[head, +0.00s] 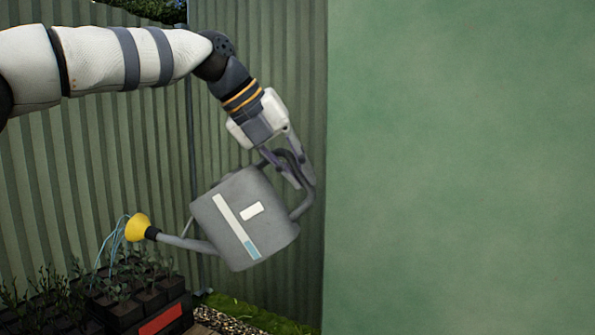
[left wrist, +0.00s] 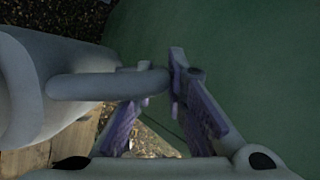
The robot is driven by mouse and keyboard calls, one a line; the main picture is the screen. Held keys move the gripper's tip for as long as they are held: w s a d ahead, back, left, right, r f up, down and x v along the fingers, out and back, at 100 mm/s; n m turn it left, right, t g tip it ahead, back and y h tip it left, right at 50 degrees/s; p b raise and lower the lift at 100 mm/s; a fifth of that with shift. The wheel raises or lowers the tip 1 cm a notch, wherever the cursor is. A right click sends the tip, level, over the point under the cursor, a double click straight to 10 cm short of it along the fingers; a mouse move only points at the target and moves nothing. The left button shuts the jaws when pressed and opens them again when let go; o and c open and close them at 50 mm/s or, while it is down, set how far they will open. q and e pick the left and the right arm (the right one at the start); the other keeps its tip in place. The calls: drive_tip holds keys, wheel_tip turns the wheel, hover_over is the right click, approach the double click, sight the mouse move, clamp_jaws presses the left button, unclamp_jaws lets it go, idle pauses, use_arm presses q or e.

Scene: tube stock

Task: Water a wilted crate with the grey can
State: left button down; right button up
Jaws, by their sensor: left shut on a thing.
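My left gripper (head: 290,165) is shut on the handle of the grey watering can (head: 226,231). The can hangs tilted, with its spout down to the left. Water runs in thin streams from its yellow rose (head: 138,227) onto the seedlings below. The seedlings stand in black pots in a crate (head: 158,322) with a red label, at the lower left of the head view. In the left wrist view the can's grey handle (left wrist: 110,84) lies between the fingers (left wrist: 160,100). My right gripper is not in view.
A corrugated green metal wall (head: 258,60) stands behind the can. A plain green wall (head: 460,170) fills the right side. Gravel and grass (head: 245,315) show on the ground below the can. More dark plants (head: 40,300) stand at the far lower left.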

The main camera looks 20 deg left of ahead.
sight(291, 154)
use_arm(q)
drive_tip(key=shift+r, duration=0.3)
drive_tip(key=shift+s+a+r, duration=0.1)
drive_tip(key=shift+a+r, duration=0.15)
drive_tip(key=shift+r, duration=0.35)
drive_tip(key=shift+a+r+h, duration=0.1)
drive_tip(key=shift+r+h, duration=0.15)
drive_tip(key=shift+h, duration=0.05)
idle(1.6)
drive_tip(key=shift+a+r, duration=0.25)
drive_tip(key=shift+r, duration=0.25)
drive_tip(key=shift+f, duration=0.1)
drive_tip(key=d+f+y, duration=0.1)
drive_tip(key=f+y, duration=0.1)
drive_tip(key=f, duration=0.6)
drive_tip(key=d+f+m+g+y, duration=0.1)
drive_tip(key=d+f+y, duration=0.1)
drive_tip(key=f, duration=0.6)
drive_tip(key=shift+w+f+g+y, duration=0.3)
drive_tip(key=shift+w+y, duration=0.1)
drive_tip(key=shift+y, duration=0.3)
drive_tip(key=shift+a, duration=0.1)
